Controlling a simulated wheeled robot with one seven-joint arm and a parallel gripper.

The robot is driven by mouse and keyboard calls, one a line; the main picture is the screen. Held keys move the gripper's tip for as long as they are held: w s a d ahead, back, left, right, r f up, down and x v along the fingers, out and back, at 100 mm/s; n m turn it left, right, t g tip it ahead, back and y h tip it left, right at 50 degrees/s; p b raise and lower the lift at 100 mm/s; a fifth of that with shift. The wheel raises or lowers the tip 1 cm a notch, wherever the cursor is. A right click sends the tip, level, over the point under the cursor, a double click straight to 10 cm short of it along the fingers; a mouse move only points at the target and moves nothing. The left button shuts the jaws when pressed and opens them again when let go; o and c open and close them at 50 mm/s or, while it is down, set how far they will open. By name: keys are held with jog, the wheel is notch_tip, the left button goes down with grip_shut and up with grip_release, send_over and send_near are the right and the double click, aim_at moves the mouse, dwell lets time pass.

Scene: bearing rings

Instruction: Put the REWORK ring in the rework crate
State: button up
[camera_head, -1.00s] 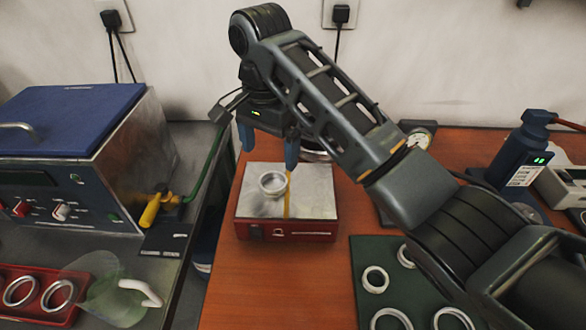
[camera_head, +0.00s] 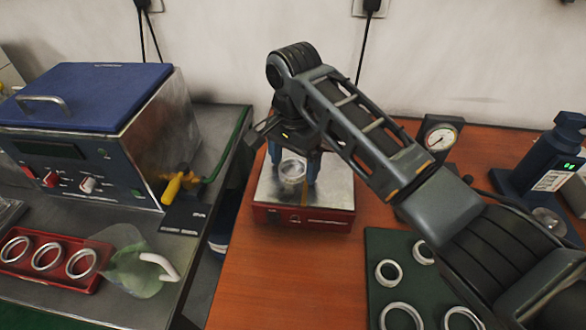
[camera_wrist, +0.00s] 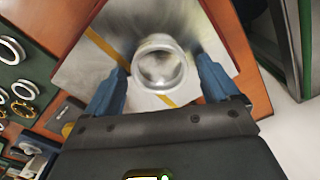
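A silver ring (camera_head: 292,170) lies on the metal top of a red-sided box (camera_head: 335,190) on the wooden bench. My gripper (camera_head: 293,172) is low over the plate, with its blue fingers on either side of the ring. In the wrist view the ring (camera_wrist: 160,62) is between the fingertips of my gripper (camera_wrist: 160,82), with gaps on both sides, so it is open. No REWORK marking is readable on any ring. No crate marked rework can be made out.
A red tray (camera_head: 52,270) of silver rings sits on the grey counter at left, beside a translucent green item (camera_head: 135,270). A blue-lidded machine (camera_head: 90,95) stands behind. A dark green mat (camera_head: 385,245) holds several rings at right. A dial gauge (camera_head: 440,135) stands behind my arm.

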jog(key=c, duration=1.1)
jog(key=shift+r, duration=0.1)
jog(key=shift+c, duration=0.2)
jog(key=shift+r, duration=0.1)
